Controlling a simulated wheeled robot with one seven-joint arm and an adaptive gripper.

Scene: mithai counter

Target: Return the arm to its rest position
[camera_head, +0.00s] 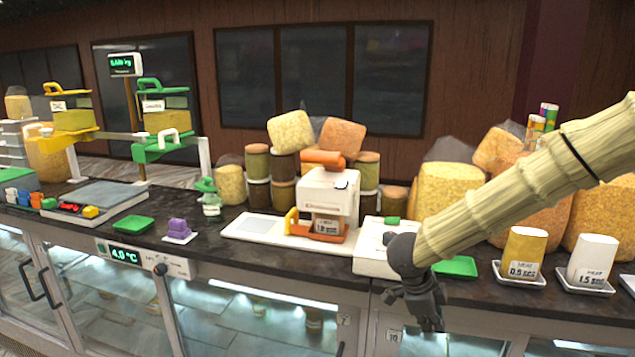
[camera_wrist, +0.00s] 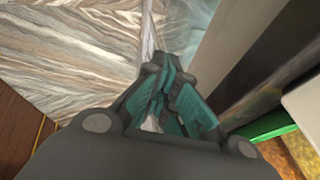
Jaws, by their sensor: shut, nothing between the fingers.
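My gripper (camera_head: 424,308) hangs at the end of my bamboo-textured arm, which reaches in from the right of the head view. It points down in front of the counter's glass front, just below the counter edge. In the wrist view my gripper (camera_wrist: 172,98) shows its dark fingers with teal pads drawn together, with nothing held. Below it in that view are the pale streaked floor (camera_wrist: 60,60) and the side of the counter.
The dark countertop (camera_head: 100,236) holds a white and orange machine (camera_head: 327,195), a white box (camera_head: 375,262), a green tray (camera_head: 456,266), and yellow and white cups (camera_head: 526,250) on saucers at the right. A weighing scale (camera_head: 95,200) stands left. Space before the counter looks clear.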

